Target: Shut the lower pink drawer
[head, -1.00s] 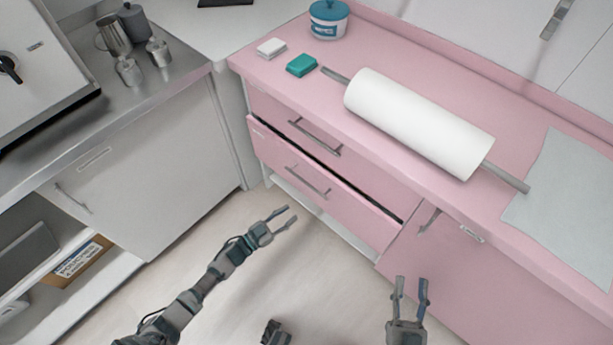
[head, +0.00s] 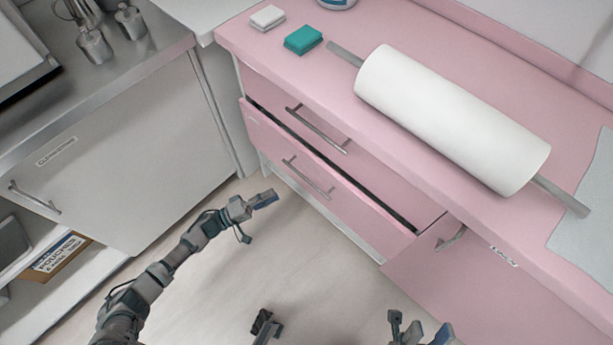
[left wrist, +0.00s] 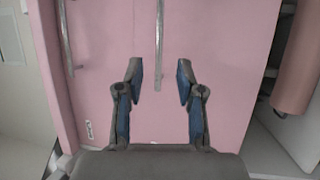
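The lower pink drawer (head: 335,195) stands slightly open, with a dark gap along its top edge and a metal bar handle (head: 308,177) on its front. My left gripper (head: 264,199) is in front of and below the drawer's left part, apart from it in the head view. In the left wrist view my left gripper (left wrist: 160,85) is open and empty, its fingers facing the pink front, with the bar handle (left wrist: 159,50) between and beyond them. My right gripper (head: 420,328) is open and empty at the bottom edge, in front of the pink cabinet door.
The upper pink drawer (head: 275,88) looks shut. A pink counter (head: 290,75) above carries a white paper roll (head: 450,115), a teal block (head: 303,40) and a white block (head: 267,17). A grey cabinet (head: 130,170) stands at left. The floor before the drawers is clear.

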